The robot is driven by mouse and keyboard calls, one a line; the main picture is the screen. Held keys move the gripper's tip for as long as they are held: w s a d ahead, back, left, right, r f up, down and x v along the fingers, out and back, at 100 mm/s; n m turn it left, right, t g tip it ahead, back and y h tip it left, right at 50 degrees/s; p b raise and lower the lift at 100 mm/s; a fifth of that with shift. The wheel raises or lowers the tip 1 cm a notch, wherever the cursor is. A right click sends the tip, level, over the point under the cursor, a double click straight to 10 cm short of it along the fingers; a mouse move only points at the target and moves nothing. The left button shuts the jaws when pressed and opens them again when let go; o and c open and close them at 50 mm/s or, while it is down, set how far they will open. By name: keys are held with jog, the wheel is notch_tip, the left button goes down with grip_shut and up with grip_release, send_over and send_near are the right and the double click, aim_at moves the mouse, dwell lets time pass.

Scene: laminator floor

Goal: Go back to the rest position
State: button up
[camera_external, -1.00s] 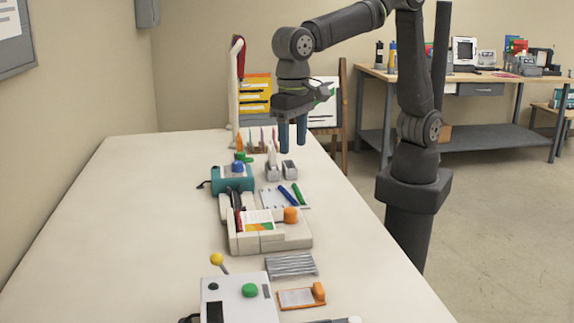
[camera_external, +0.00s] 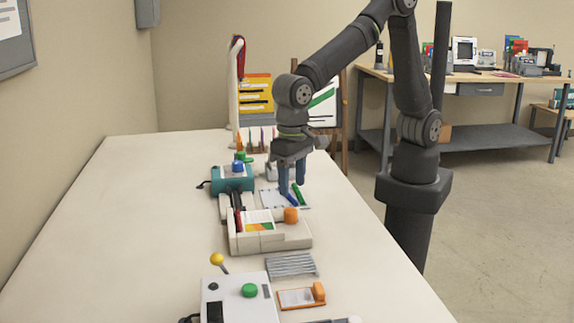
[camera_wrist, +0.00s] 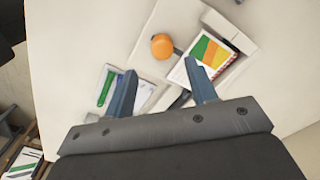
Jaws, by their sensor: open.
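My gripper (camera_external: 291,187) is open and empty. In the external view it hangs fingers-down above the white pad with the blue and green markers (camera_external: 299,194), and its fingers cover part of the pad. In the wrist view, the two blue fingers of my gripper (camera_wrist: 163,92) are spread apart with nothing between them. The cream laminator (camera_external: 270,237) with an orange knob (camera_external: 291,215) lies nearer the camera than my gripper. The knob also shows in the wrist view (camera_wrist: 162,46), beyond the fingertips.
A teal device (camera_external: 232,179) with a blue top stands left of my gripper. A grey rack (camera_external: 291,265), an orange-edged tray (camera_external: 296,298) and a white control box (camera_external: 240,300) with a green button lie at the near end. The table's left side (camera_external: 130,220) is clear.

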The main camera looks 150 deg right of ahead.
aim_at(286, 209)
notch_tip(286, 209, down, 7)
jog(key=shift+f, duration=0.1)
jog(key=shift+w+d, duration=0.1)
dwell(0.5)
notch_tip(286, 209, up, 17)
notch_tip(286, 209, down, 17)
jog(key=shift+f, duration=0.2)
jog(key=shift+w+d+r, duration=0.15)
jog(key=shift+w+d, duration=0.3)
jog(key=shift+w+d+r, duration=0.1)
jog(key=shift+w+d, duration=0.2)
jog(key=shift+d, duration=0.05)
jog(key=shift+a, duration=0.1)
